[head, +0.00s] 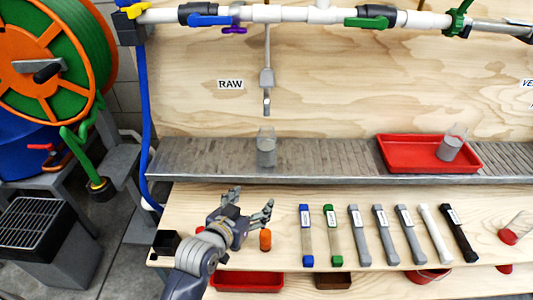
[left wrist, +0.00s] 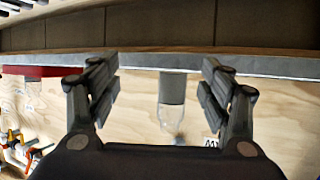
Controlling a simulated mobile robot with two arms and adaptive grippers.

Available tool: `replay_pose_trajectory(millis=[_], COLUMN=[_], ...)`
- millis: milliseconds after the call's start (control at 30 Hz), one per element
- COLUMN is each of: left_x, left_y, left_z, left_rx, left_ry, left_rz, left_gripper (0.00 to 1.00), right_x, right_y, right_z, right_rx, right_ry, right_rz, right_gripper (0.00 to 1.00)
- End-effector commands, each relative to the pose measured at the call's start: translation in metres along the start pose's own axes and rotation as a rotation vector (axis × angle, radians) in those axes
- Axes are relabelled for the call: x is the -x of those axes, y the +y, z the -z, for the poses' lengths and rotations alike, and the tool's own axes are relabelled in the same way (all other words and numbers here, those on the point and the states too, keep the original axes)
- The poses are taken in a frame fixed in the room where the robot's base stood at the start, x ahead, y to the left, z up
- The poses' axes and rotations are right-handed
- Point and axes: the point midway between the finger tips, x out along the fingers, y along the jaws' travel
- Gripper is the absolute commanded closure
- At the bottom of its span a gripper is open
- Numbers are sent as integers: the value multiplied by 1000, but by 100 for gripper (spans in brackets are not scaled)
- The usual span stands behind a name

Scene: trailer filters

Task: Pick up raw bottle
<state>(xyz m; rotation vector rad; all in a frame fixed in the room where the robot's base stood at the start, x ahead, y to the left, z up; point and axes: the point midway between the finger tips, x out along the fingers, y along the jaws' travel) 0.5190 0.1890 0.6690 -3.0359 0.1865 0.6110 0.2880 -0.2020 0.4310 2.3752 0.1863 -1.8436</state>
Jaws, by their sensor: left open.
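The raw bottle (head: 266,150), clear above with a grey lower part, stands upright on the grey slatted shelf (head: 205,158) below the spout and the RAW label (head: 231,85). My left gripper (head: 253,199) is open and empty, in front of and below the shelf edge, apart from the bottle. In the left wrist view, which looks upside down, the bottle (left wrist: 172,100) appears between the spread fingers of my left gripper (left wrist: 160,72), beyond them. My right gripper is not in view.
A red tray (head: 390,160) with a similar bottle (head: 451,145) sits right on the shelf. An orange object (head: 265,240) stands beside my gripper. Several labelled strips (head: 384,235) lie on the lower wooden bench. The spout (head: 267,85) hangs above the raw bottle.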

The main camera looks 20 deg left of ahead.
Motion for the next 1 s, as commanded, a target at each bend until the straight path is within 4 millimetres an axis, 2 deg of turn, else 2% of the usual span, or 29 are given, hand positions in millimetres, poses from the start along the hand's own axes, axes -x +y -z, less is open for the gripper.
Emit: replay_pose_trajectory(millis=[33,100,200,300,467,700,1000], left_x=[-10,-19,-24,-26,-38,-69,-92], left_y=[-4,-11,-20,-24,-28,-31,-31], left_z=[23,51,81,97,109,120,129], left_rx=[9,18,27,34,36,35,36], left_ry=[86,193,307,373,403,400,399], left_rz=[14,35,63,80,89,88,87], left_gripper=[28,28,28,28,28,28,28], right_x=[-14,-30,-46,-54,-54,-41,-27], right_y=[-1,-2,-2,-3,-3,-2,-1], right_z=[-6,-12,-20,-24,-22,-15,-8], right_rx=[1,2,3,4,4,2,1], right_ry=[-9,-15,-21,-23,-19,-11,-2], right_rz=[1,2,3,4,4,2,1], right_gripper=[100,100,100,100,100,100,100])
